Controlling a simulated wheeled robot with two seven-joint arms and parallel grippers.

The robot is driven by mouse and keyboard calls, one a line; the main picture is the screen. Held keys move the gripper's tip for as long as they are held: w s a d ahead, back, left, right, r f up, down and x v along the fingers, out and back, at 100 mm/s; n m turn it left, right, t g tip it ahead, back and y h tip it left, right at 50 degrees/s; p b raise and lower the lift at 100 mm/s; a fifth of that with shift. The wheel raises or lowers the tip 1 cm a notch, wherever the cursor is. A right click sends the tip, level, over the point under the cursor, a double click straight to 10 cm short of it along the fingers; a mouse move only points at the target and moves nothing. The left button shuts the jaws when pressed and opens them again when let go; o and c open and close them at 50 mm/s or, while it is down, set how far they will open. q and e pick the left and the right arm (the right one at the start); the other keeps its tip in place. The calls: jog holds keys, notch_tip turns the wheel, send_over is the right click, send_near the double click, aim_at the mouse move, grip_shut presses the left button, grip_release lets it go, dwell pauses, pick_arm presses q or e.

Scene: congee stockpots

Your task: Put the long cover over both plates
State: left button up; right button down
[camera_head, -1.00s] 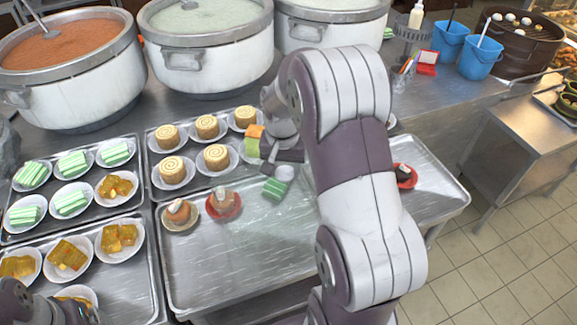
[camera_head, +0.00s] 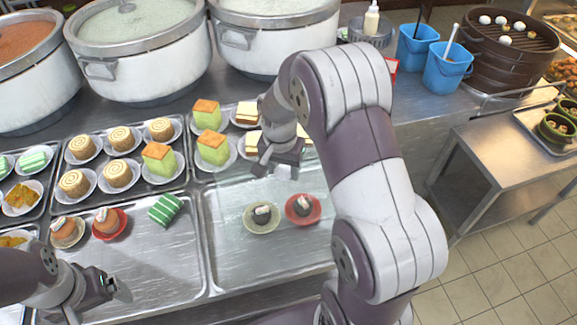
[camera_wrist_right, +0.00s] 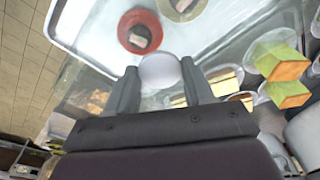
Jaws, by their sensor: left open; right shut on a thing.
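My right gripper (camera_head: 277,170) is shut on a pale round knob (camera_wrist_right: 160,72) above the right tray. The clear cover (camera_wrist_right: 85,88) is barely visible; its edges are hard to make out. A pale green plate (camera_head: 262,228) and a red plate (camera_head: 316,212), each with a dark cake, stand side by side on the right tray, nearer the front than the gripper. The red plate (camera_wrist_right: 126,40) and green plate (camera_wrist_right: 172,14) also show beyond my fingers in the wrist view. My left gripper (camera_head: 112,286) is open and empty over the left tray's front.
On the left tray (camera_head: 160,262) are a brown-cake plate (camera_head: 67,232), another red plate (camera_head: 109,224) and a green striped piece (camera_head: 165,209). Plated rolls and green cakes fill the trays' rear. Stockpots (camera_head: 150,52) stand behind. The right tray's front (camera_head: 235,268) is clear.

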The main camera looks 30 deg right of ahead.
jog(key=shift+a+f, duration=0.25)
jog(key=f+b, duration=0.6)
jog(key=f, duration=0.2)
jog(key=shift+a+b, duration=0.2)
jog(key=shift+b, duration=0.2)
jog(key=shift+d+f, duration=0.1)
jog(key=shift+f, duration=0.3)
jog(key=shift+c, duration=1.7)
grip_release()
jog(key=shift+r, duration=0.1)
